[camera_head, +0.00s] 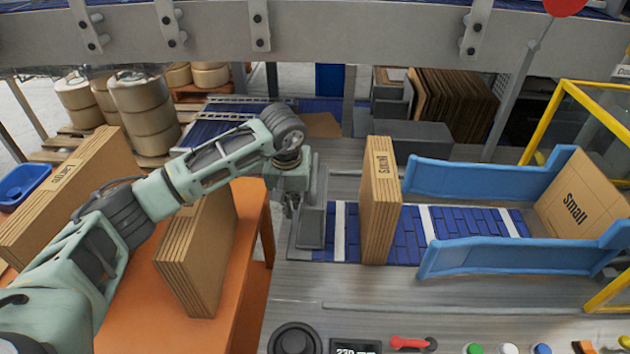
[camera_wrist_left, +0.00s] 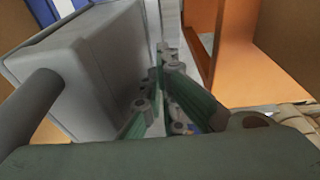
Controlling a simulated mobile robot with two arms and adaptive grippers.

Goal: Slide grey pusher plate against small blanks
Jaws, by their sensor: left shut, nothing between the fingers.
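The grey pusher plate (camera_head: 313,215) stands upright at the left end of the blue slatted conveyor. The small blanks (camera_head: 380,205), a brown stack marked "Small", stand upright on the conveyor to its right, with a gap between them. My left gripper (camera_head: 290,208) is beside the plate's left side, fingers pointing down, shut and empty. In the left wrist view the shut fingers (camera_wrist_left: 165,75) lie beside the large grey plate (camera_wrist_left: 95,75), whose round grey bar shows at the left. I cannot tell whether they touch it. My right gripper is out of view.
An orange table (camera_head: 250,235) with more cardboard stacks (camera_head: 200,255) is at the left. A control panel with a red-handled switch (camera_head: 410,343) lies along the front.

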